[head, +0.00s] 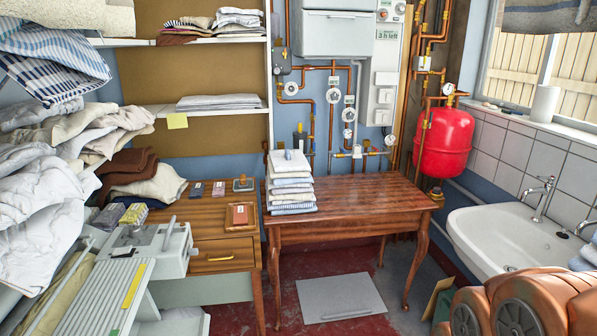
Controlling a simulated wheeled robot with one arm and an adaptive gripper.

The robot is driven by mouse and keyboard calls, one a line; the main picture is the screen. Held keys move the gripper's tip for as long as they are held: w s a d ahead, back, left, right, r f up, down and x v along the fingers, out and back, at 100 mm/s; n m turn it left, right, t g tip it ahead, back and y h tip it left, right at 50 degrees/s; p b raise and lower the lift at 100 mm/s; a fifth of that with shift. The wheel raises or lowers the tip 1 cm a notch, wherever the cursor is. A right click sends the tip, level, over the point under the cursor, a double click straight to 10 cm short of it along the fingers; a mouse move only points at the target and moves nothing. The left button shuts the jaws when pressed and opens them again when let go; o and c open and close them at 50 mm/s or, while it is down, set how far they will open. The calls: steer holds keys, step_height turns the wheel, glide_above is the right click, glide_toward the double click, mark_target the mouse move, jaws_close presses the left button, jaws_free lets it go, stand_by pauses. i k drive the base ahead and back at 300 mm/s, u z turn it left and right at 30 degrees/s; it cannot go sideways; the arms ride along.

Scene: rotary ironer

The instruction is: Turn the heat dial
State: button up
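The rotary ironer (160,248) stands at the lower left in the head view. It has a light grey-white end housing and a ribbed pale panel (98,298) with a yellow strip. A padded, cloth-covered length runs beside the panel and is partly cut off by the frame edge. I cannot make out a heat dial on the housing for certain; its details are small. My orange-brown arm links fill the lower right corner, well apart from the ironer. My gripper is not in view.
A wooden table (370,200) with a stack of folded cloths (290,182) stands in the middle. Piled laundry (50,190) crowds the left. A sink (510,238) and red tank (443,142) are at right. A grey mat (340,297) lies on the red floor.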

mark_target(136, 231)
steer(key=z, duration=0.3)
steer(key=i, duration=1.8)
steer(key=u, duration=0.85)
steer(key=i, duration=1.25)
steer(key=u, duration=1)
steer(key=i, duration=0.2)
steer(key=u, duration=0.3)
